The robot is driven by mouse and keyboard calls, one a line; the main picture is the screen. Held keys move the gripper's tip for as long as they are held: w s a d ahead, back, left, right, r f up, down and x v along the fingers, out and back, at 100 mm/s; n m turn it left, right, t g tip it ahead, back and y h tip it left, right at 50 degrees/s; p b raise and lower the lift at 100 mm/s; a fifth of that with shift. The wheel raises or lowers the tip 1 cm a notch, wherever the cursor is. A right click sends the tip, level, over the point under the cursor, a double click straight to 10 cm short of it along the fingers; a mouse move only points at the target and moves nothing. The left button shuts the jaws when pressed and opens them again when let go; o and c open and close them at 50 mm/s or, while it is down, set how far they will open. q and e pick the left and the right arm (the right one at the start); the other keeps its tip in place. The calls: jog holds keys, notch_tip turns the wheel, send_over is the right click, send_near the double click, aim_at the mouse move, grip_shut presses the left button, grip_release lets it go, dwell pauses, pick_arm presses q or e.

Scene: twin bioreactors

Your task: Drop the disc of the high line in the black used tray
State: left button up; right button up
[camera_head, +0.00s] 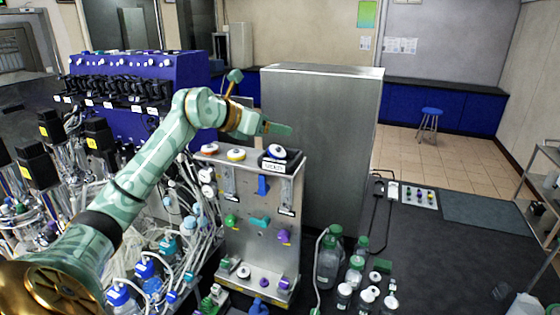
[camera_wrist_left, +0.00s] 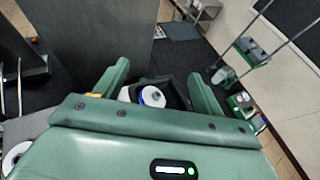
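The black used tray (camera_head: 265,164) sits on top of the steel panel, with a white label reading USED on its front. A white disc with a blue centre (camera_head: 278,152) is in the tray, its base partly hidden by the rim. My left gripper (camera_head: 273,128) is above the tray. In the left wrist view my left gripper (camera_wrist_left: 158,72) has its fingers wide apart and is empty. The disc (camera_wrist_left: 152,96) shows in that gap, apart from both fingers, with the tray (camera_wrist_left: 177,92) around it. My right gripper is not in view.
Two other discs, one red-edged (camera_head: 209,149) and one yellow-edged (camera_head: 236,154), sit on the panel top left of the tray. A tall steel cabinet (camera_head: 325,130) stands behind. Bottles (camera_head: 329,262) stand on the dark bench at right. Tubing crowds the left.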

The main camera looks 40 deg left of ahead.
pick_arm(q)
jog(key=shift+s, duration=0.1)
jog(key=b+v, duration=1)
jog(key=v, duration=0.6)
jog(key=shift+a, duration=0.1)
